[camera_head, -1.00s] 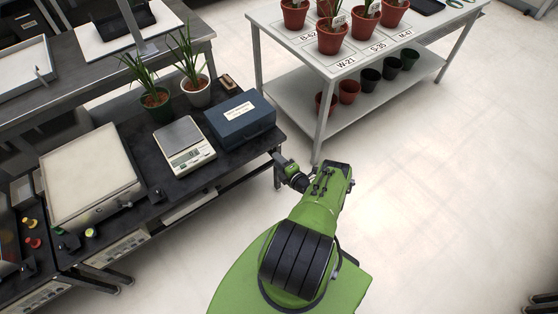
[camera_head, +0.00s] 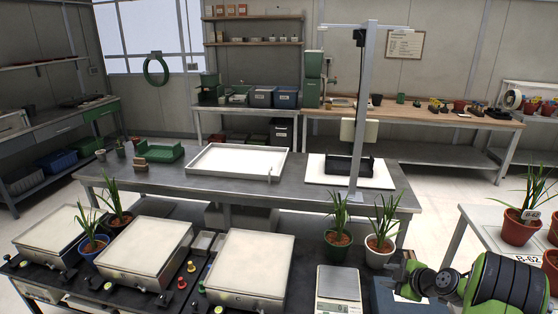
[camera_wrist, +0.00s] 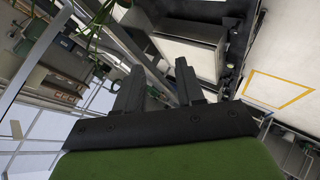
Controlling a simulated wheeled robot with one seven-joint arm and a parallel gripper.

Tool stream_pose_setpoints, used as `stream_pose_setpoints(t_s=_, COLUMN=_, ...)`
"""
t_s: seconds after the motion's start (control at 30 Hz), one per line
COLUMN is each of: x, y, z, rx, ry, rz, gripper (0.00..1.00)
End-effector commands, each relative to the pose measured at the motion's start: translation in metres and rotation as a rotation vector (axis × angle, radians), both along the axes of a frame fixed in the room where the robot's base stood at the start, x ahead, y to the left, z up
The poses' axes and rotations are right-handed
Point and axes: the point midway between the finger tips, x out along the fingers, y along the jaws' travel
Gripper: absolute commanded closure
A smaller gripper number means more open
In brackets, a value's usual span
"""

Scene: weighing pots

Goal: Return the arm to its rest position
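My green and black arm shows at the lower right of the head view, beside the blue case (camera_head: 393,301). Its end lies close to the case in the picture; I cannot tell whether they touch. My gripper's fingers are not clear in the head view. In the wrist view my gripper (camera_wrist: 158,88) shows two dark fingers standing apart, with nothing between them. The wrist view is tilted, with shelves and window at left and a pale surface with a yellow outline at right.
The dark bench holds a scale (camera_head: 338,296), a plant in a green pot (camera_head: 337,250), a plant in a white pot (camera_head: 379,252) and pale-topped units (camera_head: 250,262). A table with potted plants (camera_head: 485,217) stands at right. A grey bench (camera_head: 235,187) is behind.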

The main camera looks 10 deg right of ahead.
Motion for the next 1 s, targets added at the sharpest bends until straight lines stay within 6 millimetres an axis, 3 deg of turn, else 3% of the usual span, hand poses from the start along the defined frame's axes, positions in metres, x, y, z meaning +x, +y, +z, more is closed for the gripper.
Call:
stream_pose_setpoints(t_s=0.03, x=0.0, y=0.027, z=0.035, rx=0.02, ry=0.045, rz=-0.01, gripper=0.62)
stream_pose_setpoints(t_s=0.17, x=-0.022, y=0.09, z=0.101, rx=0.097, ry=0.184, rz=-0.104, gripper=0.62)
stream_pose_setpoints(t_s=0.3, x=-0.072, y=0.151, z=0.159, rx=0.17, ry=0.308, rz=-0.258, gripper=0.62)
stream_pose_setpoints(t_s=0.43, x=-0.136, y=0.196, z=0.195, rx=0.243, ry=0.387, rz=-0.438, gripper=0.62)
stream_pose_setpoints(t_s=0.57, x=-0.212, y=0.224, z=0.214, rx=0.338, ry=0.435, rz=-0.647, gripper=0.62)
stream_pose_setpoints(t_s=0.7, x=-0.281, y=0.233, z=0.215, rx=0.451, ry=0.455, rz=-0.854, gripper=0.62)
stream_pose_setpoints(t_s=0.83, x=-0.313, y=0.231, z=0.209, rx=0.518, ry=0.462, rz=-0.966, gripper=0.62)
stream_pose_setpoints(t_s=1.0, x=-0.319, y=0.231, z=0.207, rx=0.534, ry=0.465, rz=-0.992, gripper=0.62)
